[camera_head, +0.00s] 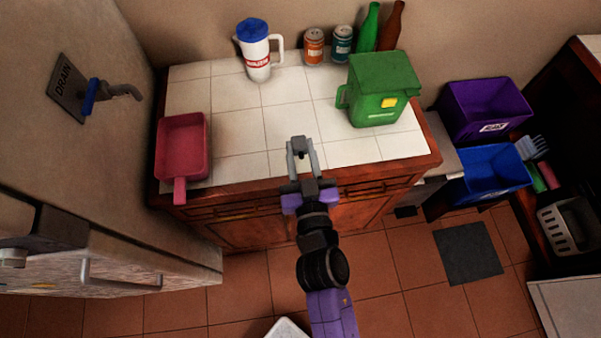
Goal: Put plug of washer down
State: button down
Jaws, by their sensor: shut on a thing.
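My gripper (301,158) is over the front part of the white tiled counter (238,168) in the head view, its fingers pointing toward the wall. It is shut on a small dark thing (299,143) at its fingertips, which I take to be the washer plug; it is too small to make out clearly. I cannot tell whether it touches the tiles. No washer can be made out for certain.
A red dustpan-like tray (182,146) lies at the counter's left. A white jug (258,53), cans (313,46) and bottles (390,27) stand along the back. A green bin (381,88) stands at the right. The middle tiles are clear. A DRAIN panel (67,88) is on the left wall.

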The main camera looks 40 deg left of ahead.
aim_at(301, 176)
notch_tip(301, 176, down, 12)
jog(key=b, duration=0.6)
jog(key=shift+f, duration=0.1)
dwell(0.4)
jog(key=shift+f, duration=0.2)
jog(key=c, duration=1.1)
grip_release()
jog(key=shift+o, duration=0.2)
jog(key=shift+r, duration=0.15)
jog(key=v, duration=1.2)
jog(key=shift+b, duration=0.35)
